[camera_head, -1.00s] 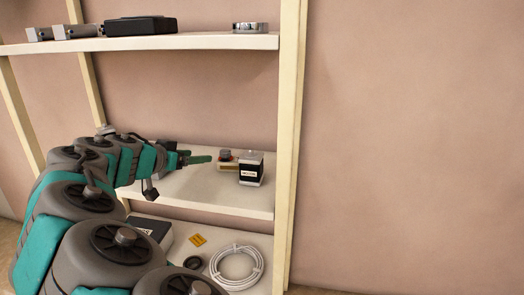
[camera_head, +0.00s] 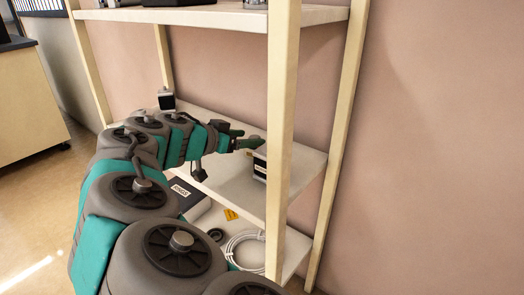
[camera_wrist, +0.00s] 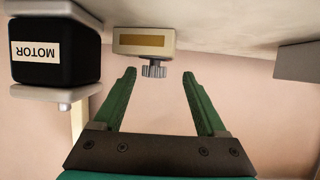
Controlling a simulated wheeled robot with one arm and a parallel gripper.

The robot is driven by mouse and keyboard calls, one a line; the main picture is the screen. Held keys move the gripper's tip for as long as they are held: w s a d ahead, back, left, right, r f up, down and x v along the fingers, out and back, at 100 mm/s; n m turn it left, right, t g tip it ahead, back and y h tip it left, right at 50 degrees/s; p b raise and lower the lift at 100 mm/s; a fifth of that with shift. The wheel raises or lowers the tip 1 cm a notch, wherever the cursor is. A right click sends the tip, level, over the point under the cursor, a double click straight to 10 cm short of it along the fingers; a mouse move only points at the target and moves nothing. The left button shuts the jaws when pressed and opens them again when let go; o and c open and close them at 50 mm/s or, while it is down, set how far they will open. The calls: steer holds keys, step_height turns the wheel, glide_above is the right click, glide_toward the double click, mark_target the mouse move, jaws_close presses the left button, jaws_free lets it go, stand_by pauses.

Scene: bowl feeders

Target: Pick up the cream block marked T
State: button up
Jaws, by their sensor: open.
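My gripper (camera_wrist: 160,108) is open, with two green fingers apart and nothing between them. In the wrist view, a cream block (camera_wrist: 124,41) with a brown label and a grey toothed knob lies just beyond the fingertips, near the middle. It is not touched by the fingers. I cannot read a T on it. In the head view my gripper (camera_head: 250,141) reaches over the middle shelf, close to the front post; the block is not clearly visible there.
A black motor (camera_wrist: 54,52) labelled MOTOR stands left of the fingers in the upside-down wrist view. A grey block (camera_wrist: 298,57) is at right. The shelf post (camera_head: 281,110) stands near my gripper. A white cable coil (camera_head: 243,250) lies on the lower shelf (camera_head: 295,250).

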steer(key=x, duration=0.5)
steer(key=shift+d+f+p, duration=0.15)
steer(key=shift+d+p, duration=0.2)
steer(key=shift+d, duration=0.05)
jaws_close()
stand_by(0.4)
